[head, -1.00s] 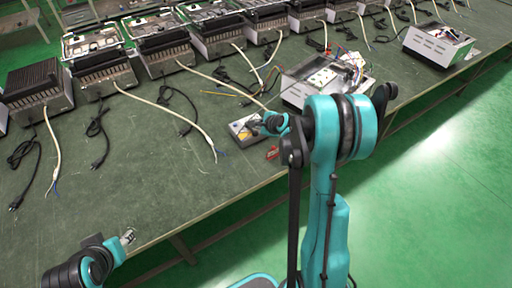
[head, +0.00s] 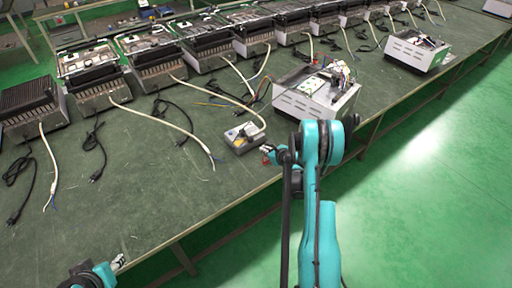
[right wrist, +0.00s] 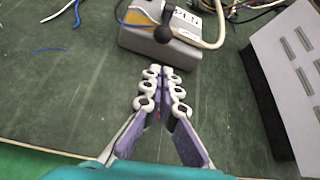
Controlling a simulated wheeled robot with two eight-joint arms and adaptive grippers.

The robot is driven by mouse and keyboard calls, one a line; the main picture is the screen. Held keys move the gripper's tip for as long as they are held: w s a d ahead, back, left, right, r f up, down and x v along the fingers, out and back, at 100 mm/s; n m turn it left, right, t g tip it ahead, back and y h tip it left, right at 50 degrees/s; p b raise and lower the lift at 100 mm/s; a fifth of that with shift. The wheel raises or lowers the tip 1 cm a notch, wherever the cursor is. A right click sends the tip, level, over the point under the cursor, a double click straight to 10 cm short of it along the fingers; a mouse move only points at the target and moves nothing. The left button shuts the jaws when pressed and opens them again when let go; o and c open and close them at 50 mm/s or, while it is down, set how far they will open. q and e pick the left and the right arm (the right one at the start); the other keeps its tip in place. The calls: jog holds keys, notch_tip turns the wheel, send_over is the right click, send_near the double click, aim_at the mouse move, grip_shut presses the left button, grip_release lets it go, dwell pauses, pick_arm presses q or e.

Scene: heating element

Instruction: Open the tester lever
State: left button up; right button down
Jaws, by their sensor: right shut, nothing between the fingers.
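The tester is a small grey box (head: 236,147) near the table's front edge; it also shows in the right wrist view (right wrist: 135,40). In the head view the right gripper (head: 266,149) is small and partly hidden by my arm. My left gripper (head: 118,262) is at the bottom left, away from the tester; its fingers are too small to judge.
A white-sided open housing with wires (head: 305,103) stands right of the tester, close to my right gripper. A white cable (head: 235,103) runs to the tester. Several dark heater units (head: 100,88) line the back. The table's left front (head: 150,190) is clear.

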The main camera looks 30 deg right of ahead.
aim_at(248, 137)
jog(key=b+x, duration=0.3)
jog(key=x, duration=0.6)
jog(key=shift+s+f, duration=0.1)
jog(key=shift+w+f, duration=0.2)
jog(key=shift+w, duration=0.3)
